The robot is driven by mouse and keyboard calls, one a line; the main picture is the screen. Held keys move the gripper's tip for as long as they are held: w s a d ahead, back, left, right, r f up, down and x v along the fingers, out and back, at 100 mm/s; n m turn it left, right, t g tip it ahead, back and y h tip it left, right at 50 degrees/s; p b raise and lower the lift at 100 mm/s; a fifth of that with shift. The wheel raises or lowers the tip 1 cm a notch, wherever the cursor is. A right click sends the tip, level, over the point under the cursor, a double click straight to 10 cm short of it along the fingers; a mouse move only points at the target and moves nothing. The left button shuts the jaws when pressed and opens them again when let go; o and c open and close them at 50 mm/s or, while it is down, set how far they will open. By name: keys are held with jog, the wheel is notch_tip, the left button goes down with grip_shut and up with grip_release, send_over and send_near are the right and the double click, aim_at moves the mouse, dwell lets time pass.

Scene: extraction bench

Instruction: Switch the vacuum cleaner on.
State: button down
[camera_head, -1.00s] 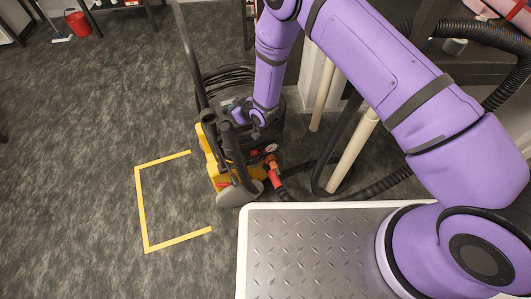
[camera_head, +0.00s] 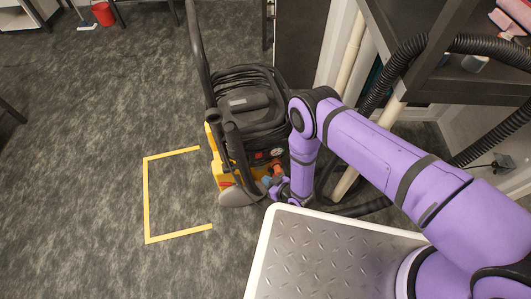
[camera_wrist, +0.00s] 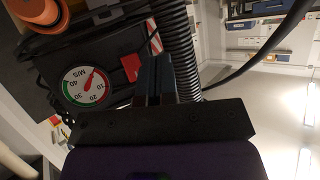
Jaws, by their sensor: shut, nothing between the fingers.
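The vacuum cleaner (camera_head: 250,118) is a black and yellow machine with a long black push handle, standing on the carpet left of my arm. A small red patch (camera_head: 259,156) shows on its front panel beside a round gauge. My gripper (camera_head: 277,188) is low at the machine's front right, by the orange hose connector. My fingers (camera_wrist: 152,68) are shut and empty; contact cannot be told.
A yellow tape outline (camera_head: 147,200) lies on open floor at the left. A metal-topped platform (camera_head: 325,255) is in front. A black corrugated hose (camera_head: 395,75) and a pale pipe (camera_head: 352,45) stand at the right. A red bucket (camera_head: 103,13) is far back.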

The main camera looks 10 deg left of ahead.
aim_at(259, 155)
jog(key=shift+s+d+f, duration=0.35)
jog(key=shift+f, duration=0.05)
jog(key=shift+w, duration=0.15)
jog(key=w+a+r, duration=0.1)
jog(key=w+a, duration=0.3)
jog(key=w, duration=0.3)
jog(key=shift+w+a+r, duration=0.15)
jog(key=shift+w+r, duration=0.05)
jog(key=shift+w+a, duration=0.1)
jog(key=shift+w, duration=0.05)
dwell(2.1)
jog(key=shift+w+a, duration=0.1)
jog(key=shift+w, duration=0.1)
